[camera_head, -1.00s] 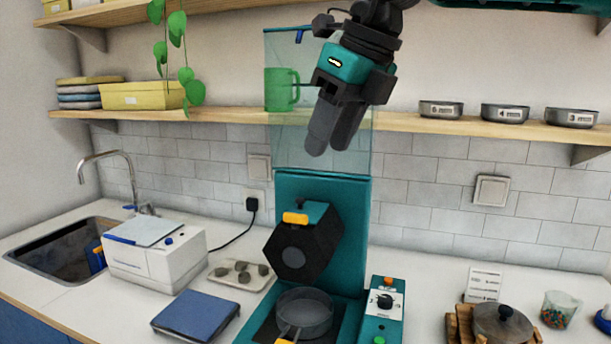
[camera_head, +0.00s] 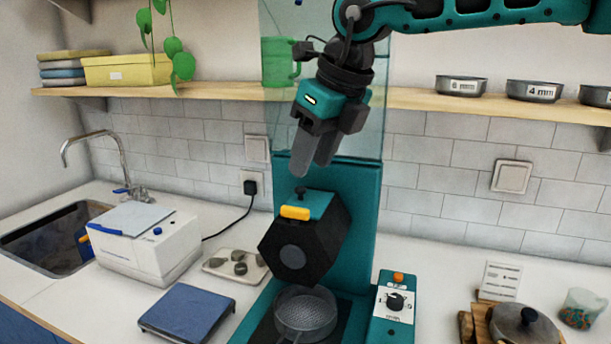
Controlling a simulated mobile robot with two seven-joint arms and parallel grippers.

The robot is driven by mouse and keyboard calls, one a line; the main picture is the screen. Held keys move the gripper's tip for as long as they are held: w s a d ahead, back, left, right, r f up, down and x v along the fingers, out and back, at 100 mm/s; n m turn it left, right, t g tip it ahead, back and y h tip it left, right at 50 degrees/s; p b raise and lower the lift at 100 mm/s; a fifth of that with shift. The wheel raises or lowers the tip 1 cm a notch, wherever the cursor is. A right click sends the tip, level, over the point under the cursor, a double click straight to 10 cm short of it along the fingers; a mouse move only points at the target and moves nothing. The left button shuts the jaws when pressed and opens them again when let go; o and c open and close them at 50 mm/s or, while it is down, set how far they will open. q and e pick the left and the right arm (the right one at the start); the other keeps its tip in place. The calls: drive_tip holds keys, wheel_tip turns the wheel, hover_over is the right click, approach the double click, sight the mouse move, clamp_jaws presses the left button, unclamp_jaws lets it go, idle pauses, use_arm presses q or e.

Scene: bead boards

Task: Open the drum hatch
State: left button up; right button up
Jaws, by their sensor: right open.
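The black hexagonal drum (camera_head: 325,248) is mounted on the teal machine stand (camera_head: 362,205) in the middle of the counter. Its teal hatch (camera_head: 318,203) lies on the upper side and looks closed. The hatch has a yellow-orange latch (camera_head: 295,213) at the front and a small black knob (camera_head: 301,191) on top. My right gripper (camera_head: 312,170) is open and empty, pointing down just above the knob, apart from it as far as I can tell. My left gripper is not in view.
A round mesh sieve (camera_head: 305,312) sits below the drum. A control box (camera_head: 394,300) stands to its right. A clear panel (camera_head: 375,110) rises behind my gripper, with a green mug (camera_head: 279,62) on the shelf (camera_head: 440,100).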

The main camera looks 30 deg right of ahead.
sight(301, 187)
drive_tip(key=shift+x, duration=2.15)
clamp_jaws()
